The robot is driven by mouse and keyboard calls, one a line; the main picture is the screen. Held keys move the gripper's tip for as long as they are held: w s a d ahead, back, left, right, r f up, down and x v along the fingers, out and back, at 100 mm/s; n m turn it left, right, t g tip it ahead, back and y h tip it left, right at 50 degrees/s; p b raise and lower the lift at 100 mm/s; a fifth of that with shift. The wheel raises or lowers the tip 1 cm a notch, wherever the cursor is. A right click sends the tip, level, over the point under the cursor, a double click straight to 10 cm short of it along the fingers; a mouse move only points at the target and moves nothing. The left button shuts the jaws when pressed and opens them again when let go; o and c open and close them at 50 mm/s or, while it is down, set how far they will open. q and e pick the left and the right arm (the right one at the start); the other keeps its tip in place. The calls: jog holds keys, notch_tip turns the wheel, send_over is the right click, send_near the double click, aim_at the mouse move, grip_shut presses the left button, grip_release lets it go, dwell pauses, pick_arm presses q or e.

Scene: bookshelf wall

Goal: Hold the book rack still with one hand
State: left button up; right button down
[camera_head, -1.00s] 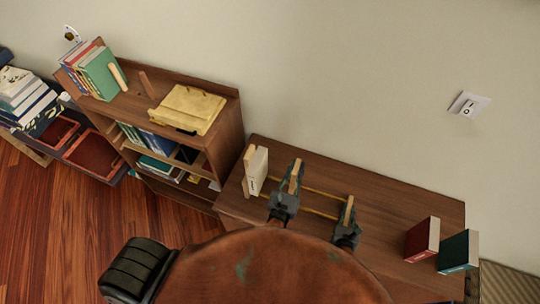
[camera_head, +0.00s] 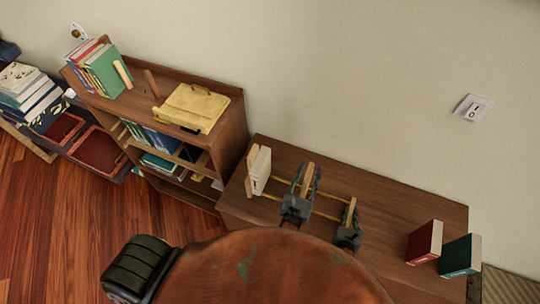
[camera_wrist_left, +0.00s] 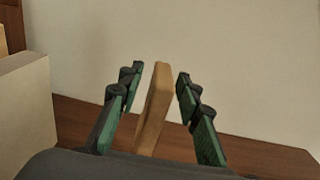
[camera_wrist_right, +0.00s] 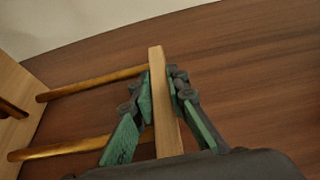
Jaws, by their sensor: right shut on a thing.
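The wooden book rack stands on the brown desk, with two thin rods (camera_head: 327,216) joining upright boards. A cream book (camera_head: 261,170) stands against its left end board (camera_head: 251,164). My left gripper (camera_head: 306,178) is open, its fingers on either side of the rack's middle upright; the left wrist view shows this upright (camera_wrist_left: 154,108) with gaps to both fingers. My right gripper (camera_head: 349,216) is shut on the rack's right end board (camera_wrist_right: 160,90). In the right wrist view, the rods run left from there to another board (camera_wrist_right: 18,108). The rack's lower front is partly hidden by my grippers.
A red book (camera_head: 424,243) and a dark green book (camera_head: 460,256) stand at the desk's right end. The desk top (camera_head: 385,205) is clear between rack and books. A bookcase (camera_head: 232,125) adjoins on the left, and the wall is close behind.

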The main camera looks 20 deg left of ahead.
pick_arm(q)
jog(key=shift+o, duration=0.3)
jog(key=s, duration=1.2)
jog(key=shift+d, duration=0.15)
pick_arm(e)
jog(key=c, duration=1.8)
grip_release()
